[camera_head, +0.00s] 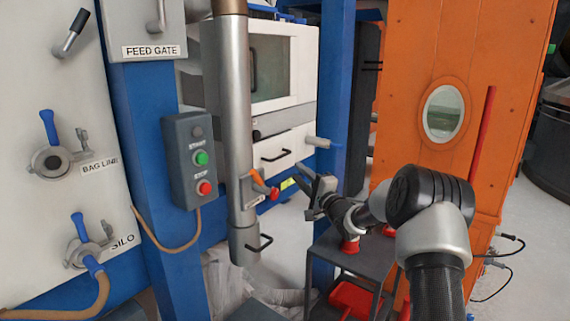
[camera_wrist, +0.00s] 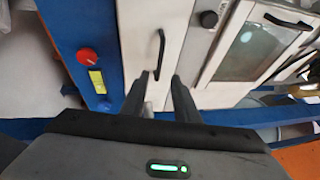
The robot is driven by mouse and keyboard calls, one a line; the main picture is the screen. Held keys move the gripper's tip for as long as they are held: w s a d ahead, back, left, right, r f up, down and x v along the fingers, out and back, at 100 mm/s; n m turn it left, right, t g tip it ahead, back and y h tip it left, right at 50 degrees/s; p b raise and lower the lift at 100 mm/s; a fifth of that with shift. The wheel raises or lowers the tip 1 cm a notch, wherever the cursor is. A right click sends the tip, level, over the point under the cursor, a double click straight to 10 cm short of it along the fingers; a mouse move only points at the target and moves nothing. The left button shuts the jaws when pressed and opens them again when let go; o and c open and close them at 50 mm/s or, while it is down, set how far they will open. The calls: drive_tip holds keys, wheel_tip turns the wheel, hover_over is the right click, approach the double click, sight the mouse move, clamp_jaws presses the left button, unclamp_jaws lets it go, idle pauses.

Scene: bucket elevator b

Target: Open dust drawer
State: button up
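A white drawer front (camera_head: 290,146) with a black bar handle (camera_head: 276,155) sits below the windowed door of the white cabinet. I see no gap around the front, and no readable name on it. My gripper (camera_head: 306,192) is in front of the cabinet, below and right of the handle in the head view. In the wrist view the open, empty fingers (camera_wrist: 159,77) point at the white drawer front (camera_wrist: 145,18). The black handle (camera_wrist: 160,52) shows just beyond the fingertips, in line with the gap between them, and appears apart from them.
A grey vertical pipe (camera_head: 236,110) and a grey start/stop box (camera_head: 191,158) stand left of the drawer. A red knob (camera_wrist: 88,55) and yellow label (camera_wrist: 97,82) are beside it.

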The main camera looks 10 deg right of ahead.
drive_tip(key=b+x, duration=0.1)
drive_tip(key=x, duration=0.9)
drive_tip(key=shift+a, duration=0.1)
clamp_jaws()
